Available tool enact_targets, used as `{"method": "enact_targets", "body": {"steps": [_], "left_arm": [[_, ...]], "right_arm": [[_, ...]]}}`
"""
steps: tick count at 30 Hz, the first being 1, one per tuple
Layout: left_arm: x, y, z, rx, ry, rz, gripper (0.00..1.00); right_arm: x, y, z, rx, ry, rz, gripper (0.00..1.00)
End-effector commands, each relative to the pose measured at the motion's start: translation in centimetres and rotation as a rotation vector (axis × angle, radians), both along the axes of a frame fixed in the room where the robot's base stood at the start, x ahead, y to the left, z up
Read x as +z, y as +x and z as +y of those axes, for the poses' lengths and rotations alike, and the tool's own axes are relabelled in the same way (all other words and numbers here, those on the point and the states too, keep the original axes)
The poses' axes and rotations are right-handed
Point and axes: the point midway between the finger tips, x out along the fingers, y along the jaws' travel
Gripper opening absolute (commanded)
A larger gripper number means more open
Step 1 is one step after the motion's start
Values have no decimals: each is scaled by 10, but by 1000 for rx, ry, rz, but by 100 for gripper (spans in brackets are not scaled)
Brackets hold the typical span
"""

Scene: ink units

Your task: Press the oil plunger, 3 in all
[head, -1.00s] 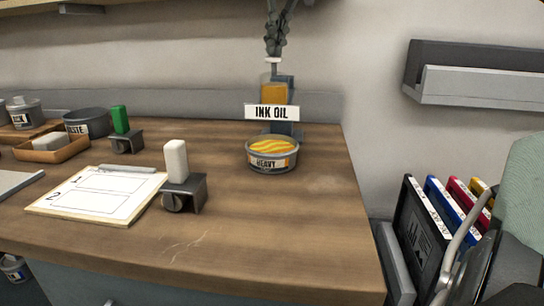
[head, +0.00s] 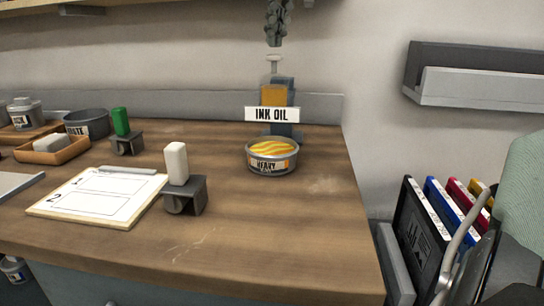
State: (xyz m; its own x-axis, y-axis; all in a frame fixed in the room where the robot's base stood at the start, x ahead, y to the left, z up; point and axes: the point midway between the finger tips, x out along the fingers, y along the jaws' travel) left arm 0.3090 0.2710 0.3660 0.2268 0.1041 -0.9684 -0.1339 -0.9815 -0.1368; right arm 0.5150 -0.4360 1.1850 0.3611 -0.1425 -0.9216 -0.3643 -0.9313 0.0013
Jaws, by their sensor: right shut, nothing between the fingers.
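The ink oil dispenser (head: 281,96) stands at the back right of the bench, with an amber tank and an "INK OIL" sign. Its pale plunger (head: 274,63) stands up from the top, with the cap and stem showing. A round tin (head: 271,164) labelled "HEAVY" sits in front of the dispenser, with yellow streaked contents. My right gripper (head: 275,42) is shut and empty, pointing down just above the plunger cap with a small gap. My left gripper is not in view.
A clipboard (head: 96,197), a block with a white handle (head: 184,198) and one with a green handle (head: 126,144) lie to the left. Coloured cartridges (head: 446,203) stand right of the bench. A grey wall shelf (head: 475,88) hangs above them. The bench's front right is clear.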

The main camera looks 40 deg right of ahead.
Motion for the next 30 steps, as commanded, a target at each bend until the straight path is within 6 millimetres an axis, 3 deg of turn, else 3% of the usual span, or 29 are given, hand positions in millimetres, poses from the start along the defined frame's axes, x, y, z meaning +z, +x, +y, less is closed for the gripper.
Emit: {"method": "enact_targets", "body": {"steps": [17, 30], "left_arm": [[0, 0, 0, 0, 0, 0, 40], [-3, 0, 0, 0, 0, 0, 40]], "right_arm": [[0, 0, 0, 0, 0, -1, 0], [-14, 0, 0, 0, 2, -2, 0]]}}
